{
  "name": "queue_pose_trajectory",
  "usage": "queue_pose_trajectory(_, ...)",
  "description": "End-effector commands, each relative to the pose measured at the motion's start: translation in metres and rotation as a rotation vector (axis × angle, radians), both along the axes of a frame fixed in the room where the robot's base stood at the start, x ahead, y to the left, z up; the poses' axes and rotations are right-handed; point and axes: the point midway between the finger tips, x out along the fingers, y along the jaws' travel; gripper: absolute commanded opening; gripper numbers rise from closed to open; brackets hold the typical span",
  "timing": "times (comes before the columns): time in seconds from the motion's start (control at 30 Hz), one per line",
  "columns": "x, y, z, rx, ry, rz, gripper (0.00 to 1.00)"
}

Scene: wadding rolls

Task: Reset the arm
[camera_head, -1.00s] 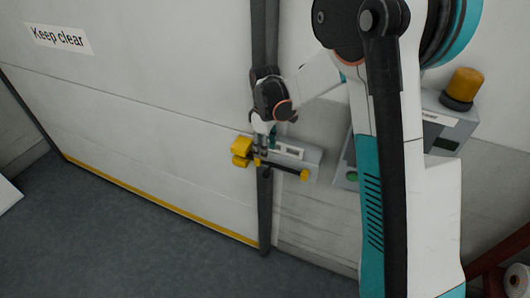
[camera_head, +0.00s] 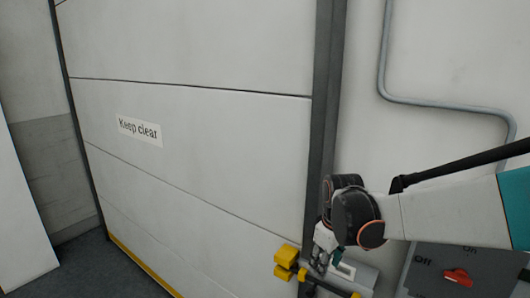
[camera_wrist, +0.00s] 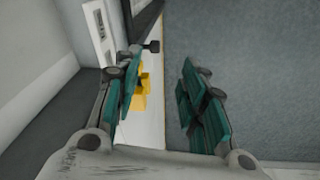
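My gripper (camera_head: 328,262) is at the lower right of centre in the head view, at the end of my arm coming in from the right. It points down close to the yellow block (camera_head: 286,262) and the grey latch box (camera_head: 362,274) by the door's edge; contact cannot be told. In the wrist view my gripper (camera_wrist: 163,82) has its teal-padded fingers spread with nothing held between them. The yellow part (camera_wrist: 142,92) shows beyond the left finger, partly hidden by it.
A white panelled door (camera_head: 210,190) with a "Keep clear" label (camera_head: 139,131) fills the left and middle. A control panel (camera_head: 487,262) with a red switch (camera_head: 457,278) is at lower right. A grey pipe (camera_head: 440,105) runs along the wall. Bare grey floor (camera_wrist: 240,60) shows in the wrist view.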

Motion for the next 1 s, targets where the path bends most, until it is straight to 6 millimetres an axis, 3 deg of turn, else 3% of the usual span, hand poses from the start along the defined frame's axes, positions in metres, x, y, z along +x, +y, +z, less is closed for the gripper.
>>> queue_pose_trajectory(0.47, -0.102, -0.021, 0.004, 0.087, -0.199, -0.302, 0.38)
queue_pose_trajectory(0.8, -0.172, -0.032, -0.028, 0.179, -0.337, -0.507, 0.38)
queue_pose_trajectory(1.0, -0.200, -0.036, -0.050, 0.229, -0.399, -0.597, 0.38)
